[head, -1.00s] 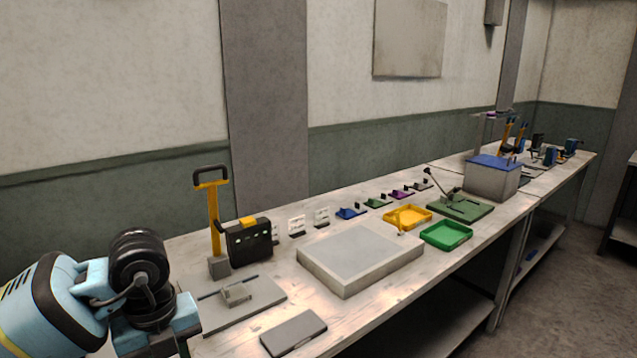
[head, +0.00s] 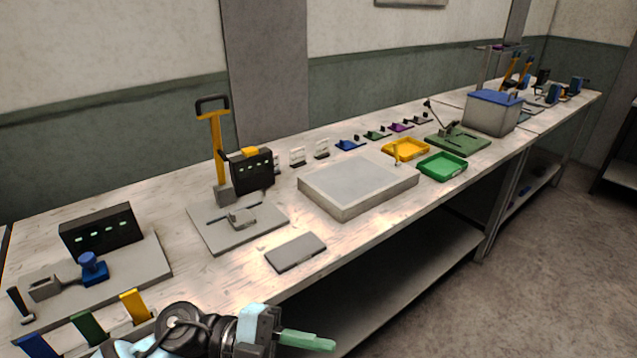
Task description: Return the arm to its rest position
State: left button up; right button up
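My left arm comes in along the bottom edge from the lower left. It ends in my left gripper (head: 300,340), at the front edge of the bench, over the gap in front of the lower shelf. My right gripper is out of view.
The long bench (head: 190,275) holds a grey plate with a yellow-handled press (head: 216,140), a grey slab (head: 358,180), a yellow tray (head: 405,149) and a green tray (head: 443,165). Blue, green and yellow upright pieces (head: 135,307) stand close beside my arm. The floor at right is clear.

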pick_arm(q)
jog(key=w+a+f+n+t+y, duration=0.1)
jog(key=a+f+n+t+y, duration=0.4)
jog(key=n+t, duration=0.55)
jog(key=w+a+f+n+t+y, duration=0.25)
jog(key=a+f+n+t, duration=0.3)
jog(key=n+t, duration=0.55)
jog(key=s+a+f+n+g+y, duration=0.3)
jog(key=s+a+f+g+y, duration=0.1)
jog(key=s+f, duration=0.6)
jog(key=s+a+f+n+g+y+p, duration=0.1)
jog(key=s+a+f+n+g+y, duration=0.3)
jog(key=s+f, duration=0.6)
jog(key=shift+a+f+g, duration=0.2)
jog(key=shift+a+g, duration=0.25)
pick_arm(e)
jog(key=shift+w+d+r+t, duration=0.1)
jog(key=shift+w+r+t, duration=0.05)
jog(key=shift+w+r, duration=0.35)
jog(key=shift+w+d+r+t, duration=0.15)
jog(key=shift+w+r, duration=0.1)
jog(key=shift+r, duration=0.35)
